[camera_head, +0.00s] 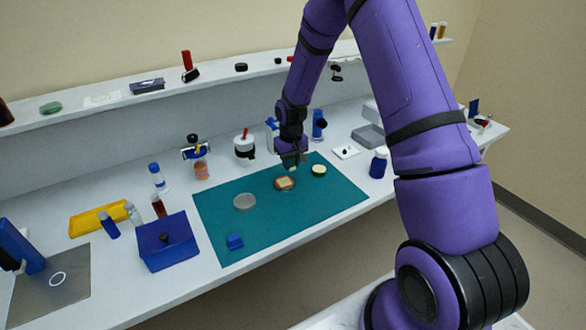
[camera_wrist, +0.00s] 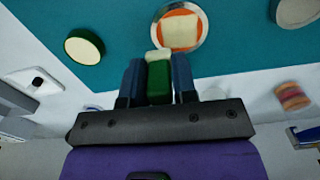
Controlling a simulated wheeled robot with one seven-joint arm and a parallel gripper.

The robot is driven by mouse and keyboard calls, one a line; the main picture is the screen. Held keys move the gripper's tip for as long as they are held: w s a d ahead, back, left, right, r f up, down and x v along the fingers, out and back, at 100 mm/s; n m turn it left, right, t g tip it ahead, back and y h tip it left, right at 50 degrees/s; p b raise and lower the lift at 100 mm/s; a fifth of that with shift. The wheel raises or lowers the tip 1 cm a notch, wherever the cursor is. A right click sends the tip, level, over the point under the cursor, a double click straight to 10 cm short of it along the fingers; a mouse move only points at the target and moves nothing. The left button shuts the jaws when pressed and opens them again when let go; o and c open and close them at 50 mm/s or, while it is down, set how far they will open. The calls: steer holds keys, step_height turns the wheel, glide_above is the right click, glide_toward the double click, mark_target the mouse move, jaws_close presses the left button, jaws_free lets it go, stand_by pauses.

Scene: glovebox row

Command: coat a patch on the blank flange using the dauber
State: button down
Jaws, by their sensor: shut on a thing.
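My gripper (camera_head: 290,162) is shut on a green dauber (camera_wrist: 158,88) with a cream tip, seen between both fingers in the wrist view. Ahead of the tip is a round metal-rimmed disc (camera_wrist: 154,38) with an orange face and a cream square patch (camera_wrist: 180,31) on it; it lies on the teal mat in the head view (camera_head: 277,187). The tip overlaps the disc's near rim in the wrist view; I cannot tell whether they touch. A plain grey disc (camera_head: 244,202) lies to the left on the mat. I cannot tell for sure which disc is the blank flange.
A green-rimmed round pot with cream content (camera_head: 319,170) stands right of the orange disc. A small blue block (camera_head: 235,241) lies at the teal mat's (camera_head: 300,222) front left. A blue box (camera_head: 168,245) and bottles stand left.

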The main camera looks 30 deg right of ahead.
steer(key=shift+r, duration=1.55)
